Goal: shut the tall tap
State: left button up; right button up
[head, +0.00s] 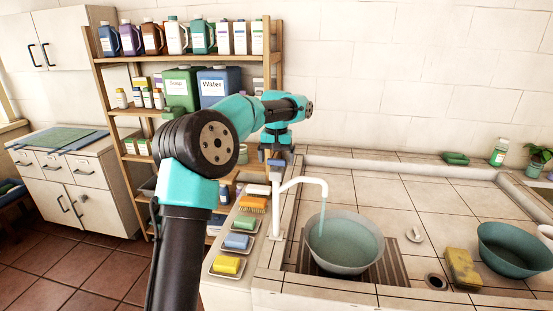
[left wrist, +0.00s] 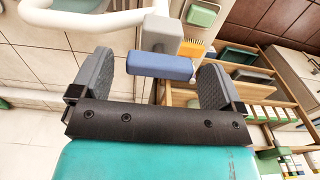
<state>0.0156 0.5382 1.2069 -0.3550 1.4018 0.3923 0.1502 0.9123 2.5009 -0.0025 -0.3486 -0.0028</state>
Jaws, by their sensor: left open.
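The tall tap (head: 300,184) is a white bent pipe beside the basin, with a grey block (head: 276,175) and a blue lever (head: 276,162) at its top. A bluish stream of water (head: 321,218) runs from its spout into a grey bowl (head: 344,250). My left gripper (head: 275,148) is at the lever, behind the tap. In the left wrist view the blue lever (left wrist: 160,66) lies between the open fingers of my left gripper (left wrist: 156,62), with gaps at both sides. The white pipe (left wrist: 90,18) passes close by. My right gripper is not in view.
Soap dishes (head: 226,266) line the ledge left of the tap. A wooden shelf (head: 96,75) with bottles stands behind my left arm. A yellow sponge (head: 462,267) and teal bowl (head: 513,248) sit at right. Tiles behind the grey bowl are mostly clear.

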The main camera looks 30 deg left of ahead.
pick_arm(q)
jog(key=shift+f, duration=0.1)
jog(key=shift+c, duration=0.3)
jog(key=c, duration=0.9)
jog(key=shift+m, duration=0.4)
jog(key=m, duration=0.8)
jog(key=shift+m, duration=0.4)
jog(key=m, duration=0.4)
jog(key=shift+m, duration=2.2)
jog(key=shift+o, duration=0.2)
